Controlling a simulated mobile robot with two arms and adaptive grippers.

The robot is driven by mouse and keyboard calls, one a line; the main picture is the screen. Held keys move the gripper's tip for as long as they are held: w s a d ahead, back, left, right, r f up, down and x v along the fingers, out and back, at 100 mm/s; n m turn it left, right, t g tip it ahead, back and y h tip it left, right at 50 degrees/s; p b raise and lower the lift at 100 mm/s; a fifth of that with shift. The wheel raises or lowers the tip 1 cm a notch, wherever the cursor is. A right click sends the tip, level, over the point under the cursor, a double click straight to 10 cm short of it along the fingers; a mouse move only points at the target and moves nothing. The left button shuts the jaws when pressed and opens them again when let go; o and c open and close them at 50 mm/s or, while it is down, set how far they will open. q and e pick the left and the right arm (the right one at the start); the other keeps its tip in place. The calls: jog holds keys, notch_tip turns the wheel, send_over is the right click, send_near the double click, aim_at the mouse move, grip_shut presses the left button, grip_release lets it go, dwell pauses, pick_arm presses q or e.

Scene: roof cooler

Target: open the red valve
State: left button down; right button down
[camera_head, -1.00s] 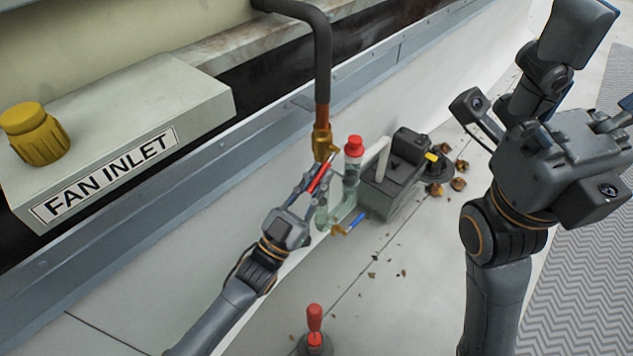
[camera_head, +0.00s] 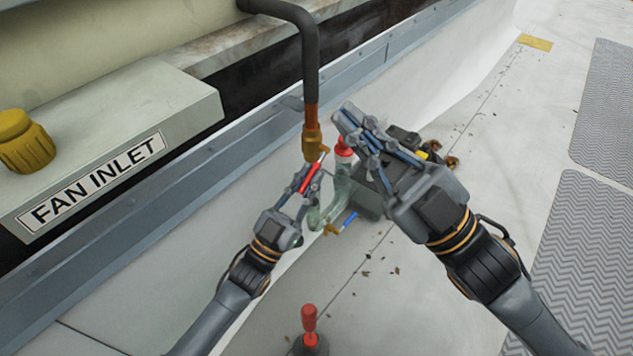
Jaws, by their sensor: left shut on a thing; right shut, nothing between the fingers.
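The red valve handle (camera_head: 311,178) is a slim red lever below the brass fitting (camera_head: 312,140) at the lower end of the dark pipe. My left gripper (camera_head: 308,182) is shut on this red handle, and its fingers cover part of it. The handle slants up to the right. My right gripper (camera_head: 345,118) is shut and empty, to the right of the pipe. It is in front of the grey pump unit and close to the red-capped bottle in the picture.
A blue-handled valve (camera_head: 350,219) sits below. The red-capped bottle (camera_head: 343,150) and grey pump unit (camera_head: 368,203) are partly hidden by my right gripper. A red-handled tool (camera_head: 309,320) stands at the bottom. The FAN INLET box (camera_head: 180,105) is left.

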pick_arm(q)
jog(key=shift+f, duration=0.1)
pick_arm(e)
notch_tip(320, 180, down, 18)
jog(key=w+d+m+g+h, duration=0.2)
jog(key=w+h, duration=0.1)
jog(key=h, duration=0.5)
jog(key=w+a+f, duration=0.3)
jog(key=w+a, duration=0.3)
jog(key=w, duration=0.2)
jog(key=shift+a+f, duration=0.25)
jog(key=shift+a, duration=0.15)
